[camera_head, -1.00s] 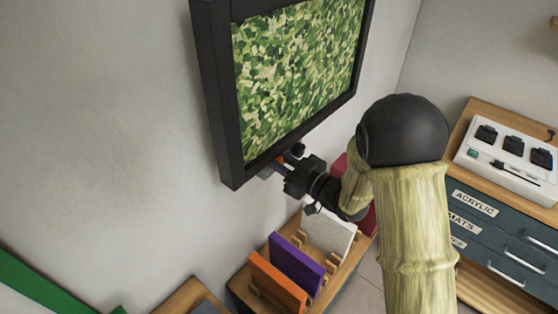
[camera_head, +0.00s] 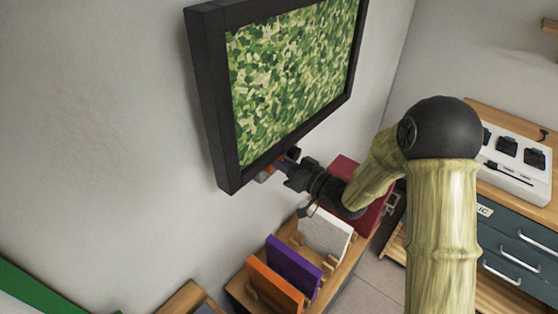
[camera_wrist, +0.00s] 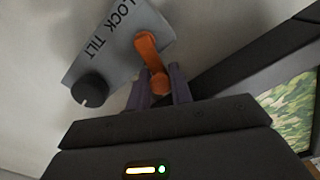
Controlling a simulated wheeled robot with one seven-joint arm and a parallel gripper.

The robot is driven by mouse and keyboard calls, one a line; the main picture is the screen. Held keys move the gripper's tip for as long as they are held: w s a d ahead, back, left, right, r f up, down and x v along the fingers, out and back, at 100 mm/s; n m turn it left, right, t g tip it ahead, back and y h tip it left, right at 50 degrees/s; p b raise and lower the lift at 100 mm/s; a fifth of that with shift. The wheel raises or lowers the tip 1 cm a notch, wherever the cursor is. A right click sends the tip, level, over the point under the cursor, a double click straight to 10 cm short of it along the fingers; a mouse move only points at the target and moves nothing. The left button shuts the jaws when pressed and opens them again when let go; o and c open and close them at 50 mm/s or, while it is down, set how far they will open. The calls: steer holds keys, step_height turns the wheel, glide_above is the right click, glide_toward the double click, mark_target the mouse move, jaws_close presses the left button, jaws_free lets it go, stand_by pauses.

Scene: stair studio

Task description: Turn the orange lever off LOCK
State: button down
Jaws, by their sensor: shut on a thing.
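The orange lever (camera_wrist: 147,45) is mounted on a grey plate (camera_wrist: 118,40) marked LOCK and TILT, seen in the wrist view. Its rounded free end sits between the two purple-grey fingers of my gripper (camera_wrist: 160,84), which is shut on it. The lever's other end lies on the plate beside the lettering; I cannot tell which word it points to. A black knob (camera_wrist: 90,90) is on the same plate, left of the fingers. In the head view my gripper (camera_head: 277,168) is under the lower edge of the framed screen (camera_head: 225,140), with a little orange showing.
Below my gripper, a wooden rack (camera_head: 240,290) holds orange, purple (camera_head: 293,262) and white (camera_head: 325,233) panels. A red box (camera_head: 375,215) is behind my wrist. A drawer cabinet (camera_head: 515,250) stands at right. The wall at left is clear.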

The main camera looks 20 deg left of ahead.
steer(key=shift+w+r, duration=0.1)
steer(key=c, duration=1.4)
jaws_free()
steer(key=shift+a, duration=0.1)
steer(key=shift+d, duration=0.2)
steer(key=b+v, duration=0.3)
steer(key=v, duration=1.4)
steer(key=shift+b, duration=0.3)
